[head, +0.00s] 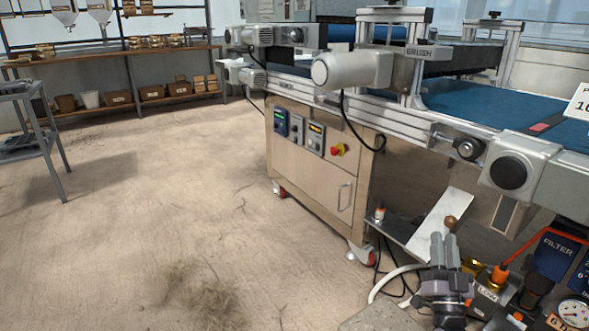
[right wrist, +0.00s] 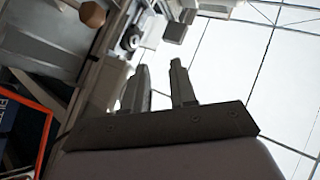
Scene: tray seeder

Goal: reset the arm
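My right gripper (head: 443,237) is at the lower right of the head view, its fingers pointing up, in front of the lower part of the seeder machine. In the right wrist view its two fingers (right wrist: 159,66) stand apart with a gap between them, and nothing is held there. My left gripper and left arm are not in either view.
The seeder machine with its blue belt (head: 490,98) and wooden control cabinet (head: 312,180) fills the right. A metal plate with a round brown knob (head: 451,222), a filter box (head: 556,252) and a gauge (head: 575,312) are close to my right gripper. Open floor (head: 150,215) lies left.

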